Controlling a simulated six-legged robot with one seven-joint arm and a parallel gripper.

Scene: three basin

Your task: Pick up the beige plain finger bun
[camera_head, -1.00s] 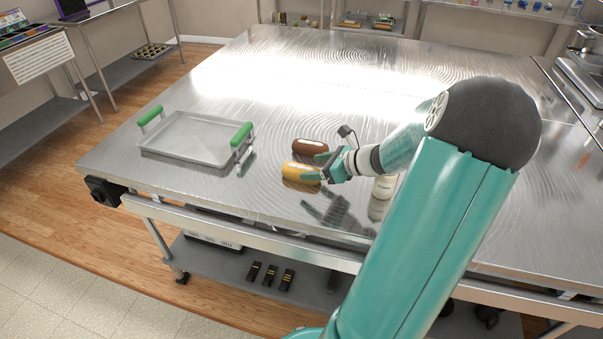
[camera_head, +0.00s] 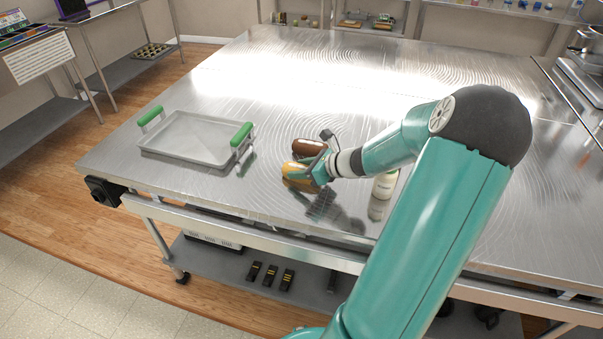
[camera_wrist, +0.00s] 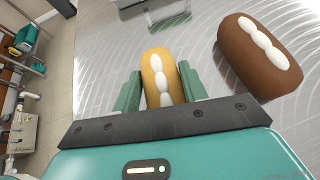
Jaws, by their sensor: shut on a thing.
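The beige finger bun (camera_head: 296,171), yellowish with white blobs along its top, lies on the metal table. In the wrist view the bun (camera_wrist: 158,72) sits between the two green fingers of my gripper (camera_wrist: 159,88). My gripper (camera_head: 308,172) is shut on the bun from its sides. The bun's near end is hidden by the gripper. I cannot tell any gap between bun and table.
A brown finger bun (camera_head: 308,146) with white blobs lies just beside it, on the right in the wrist view (camera_wrist: 260,55). A metal tray with green handles (camera_head: 190,153) is to the left. A pale bottle (camera_head: 384,186) stands right of the gripper. The table's far part is clear.

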